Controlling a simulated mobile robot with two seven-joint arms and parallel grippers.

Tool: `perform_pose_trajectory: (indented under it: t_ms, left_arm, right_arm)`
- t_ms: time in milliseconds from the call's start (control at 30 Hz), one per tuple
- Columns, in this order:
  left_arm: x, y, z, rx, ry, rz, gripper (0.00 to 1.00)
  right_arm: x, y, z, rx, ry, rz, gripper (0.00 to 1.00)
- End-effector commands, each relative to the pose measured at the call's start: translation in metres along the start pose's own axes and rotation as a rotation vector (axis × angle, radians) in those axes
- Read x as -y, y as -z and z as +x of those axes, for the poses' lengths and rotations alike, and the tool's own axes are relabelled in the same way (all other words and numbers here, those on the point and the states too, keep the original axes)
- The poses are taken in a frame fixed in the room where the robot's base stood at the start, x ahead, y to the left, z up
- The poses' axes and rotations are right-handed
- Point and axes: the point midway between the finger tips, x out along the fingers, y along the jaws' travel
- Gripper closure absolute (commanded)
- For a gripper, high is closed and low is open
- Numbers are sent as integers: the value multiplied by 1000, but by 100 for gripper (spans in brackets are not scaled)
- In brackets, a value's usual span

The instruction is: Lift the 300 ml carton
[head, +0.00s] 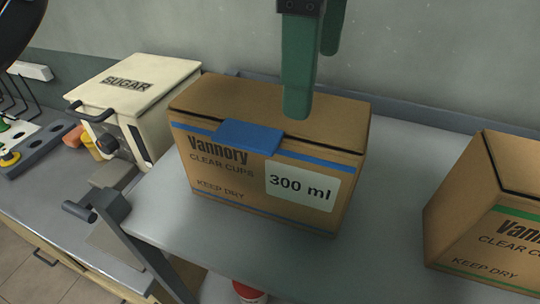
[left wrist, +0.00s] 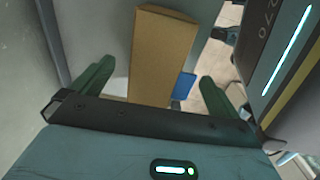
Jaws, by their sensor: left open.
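The 300 ml carton (head: 225,180) is a closed brown box with a blue stripe, a blue tape tab and a white "300 ml" label. It stands upright on the grey shelf. My left gripper (head: 313,84) hangs above the carton with its green fingers pointing down, open and empty. In the head view the nearer fingertip overlaps the carton's top. In the left wrist view the carton's top (left wrist: 162,55) shows between the spread fingers, with its blue tab at the right; I see no contact. My right gripper is not in view.
A second brown carton (head: 490,225) with a green stripe stands on the shelf at the right, with a clear gap between. A wall (head: 430,50) rises behind the shelf (head: 390,215).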

Motion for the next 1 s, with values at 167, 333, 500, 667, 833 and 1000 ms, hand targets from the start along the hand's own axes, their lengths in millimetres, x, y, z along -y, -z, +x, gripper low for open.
perform_pose_trajectory:
  t_ms: [167, 333, 500, 667, 833, 1000]
  left_arm:
    - [0, 1, 30, -1, 5, -1, 0]
    - [0, 1, 48, 0, 4, 0, 0]
    - [0, 0, 51, 0, 2, -1, 0]
    - [0, 1, 59, -1, 3, -1, 0]
    - [1, 1, 86, -1, 5, 1, 0]
    - [0, 1, 106, 0, 3, -1, 0]
  right_arm:
    - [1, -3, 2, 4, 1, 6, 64]
    - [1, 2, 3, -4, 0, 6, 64]
    - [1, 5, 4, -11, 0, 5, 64]
    - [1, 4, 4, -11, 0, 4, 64]
    - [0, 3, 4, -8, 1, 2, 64]
    - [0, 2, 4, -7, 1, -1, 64]
